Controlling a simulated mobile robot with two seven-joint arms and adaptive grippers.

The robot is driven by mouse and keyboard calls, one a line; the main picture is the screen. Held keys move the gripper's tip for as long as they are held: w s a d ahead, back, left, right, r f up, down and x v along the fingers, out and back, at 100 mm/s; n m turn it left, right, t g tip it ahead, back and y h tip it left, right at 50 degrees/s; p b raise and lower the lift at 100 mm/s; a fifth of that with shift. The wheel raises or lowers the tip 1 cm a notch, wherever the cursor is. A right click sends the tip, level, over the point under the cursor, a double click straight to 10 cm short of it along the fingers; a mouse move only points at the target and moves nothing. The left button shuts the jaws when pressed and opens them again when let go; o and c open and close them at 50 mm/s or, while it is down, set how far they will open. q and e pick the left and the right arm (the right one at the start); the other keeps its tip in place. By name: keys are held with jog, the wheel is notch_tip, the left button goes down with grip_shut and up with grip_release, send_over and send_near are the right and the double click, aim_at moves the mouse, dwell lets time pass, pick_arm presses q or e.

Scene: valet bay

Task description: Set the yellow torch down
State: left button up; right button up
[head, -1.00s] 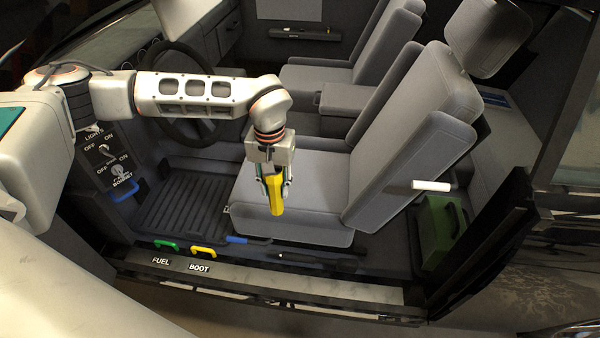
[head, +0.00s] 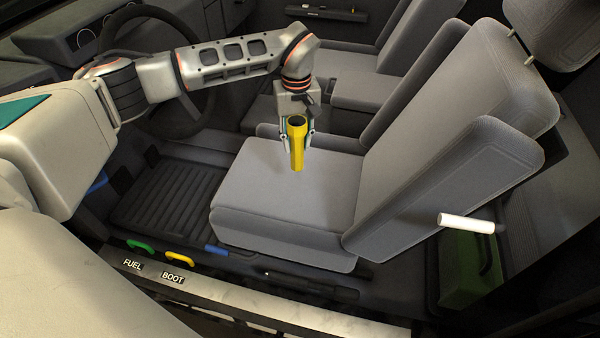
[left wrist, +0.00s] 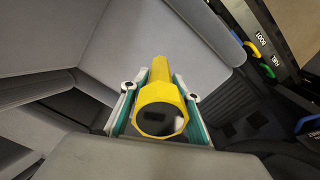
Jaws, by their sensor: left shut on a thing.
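The yellow torch (head: 297,150) is in my left gripper (head: 298,136), over the near car seat's cushion (head: 260,195) in the head view. The torch hangs nearly upright, its wide dark end at the top. In the left wrist view the torch (left wrist: 160,95) lies between the two teal-edged fingers (left wrist: 158,108), its round end toward the camera and the grey cushion (left wrist: 160,30) beyond. I cannot tell whether its lower end touches the cushion. My right gripper is in neither view.
The seat backrest (head: 455,160) rises right of the torch, and the steering wheel (head: 165,70) is behind my left arm. A green box (head: 465,270) and a white cylinder (head: 466,223) are at the right. Green and yellow handles (head: 180,257) line the sill. The cushion around the torch is clear.

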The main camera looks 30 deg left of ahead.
aim_at(297, 164)
pick_arm(q)
notch_tip(297, 164, down, 5)
jog(key=shift+s+f+b, duration=0.15)
jog(key=shift+f+b, duration=0.05)
jog(key=shift+b, duration=0.3)
notch_tip(297, 164, down, 3)
jog(key=shift+f+b, duration=0.1)
jog(key=shift+b, duration=0.35)
jog(key=shift+w, duration=0.2)
jog(key=shift+f, duration=0.2)
notch_tip(297, 164, down, 4)
jog(key=shift+s+r+b, duration=0.1)
jog(key=shift+s+b, duration=0.05)
jog(key=shift+b, duration=0.5)
jog(key=shift+r, duration=0.15)
grip_shut()
jog(key=shift+f, duration=0.2)
jog(key=o, duration=1.3)
grip_release()
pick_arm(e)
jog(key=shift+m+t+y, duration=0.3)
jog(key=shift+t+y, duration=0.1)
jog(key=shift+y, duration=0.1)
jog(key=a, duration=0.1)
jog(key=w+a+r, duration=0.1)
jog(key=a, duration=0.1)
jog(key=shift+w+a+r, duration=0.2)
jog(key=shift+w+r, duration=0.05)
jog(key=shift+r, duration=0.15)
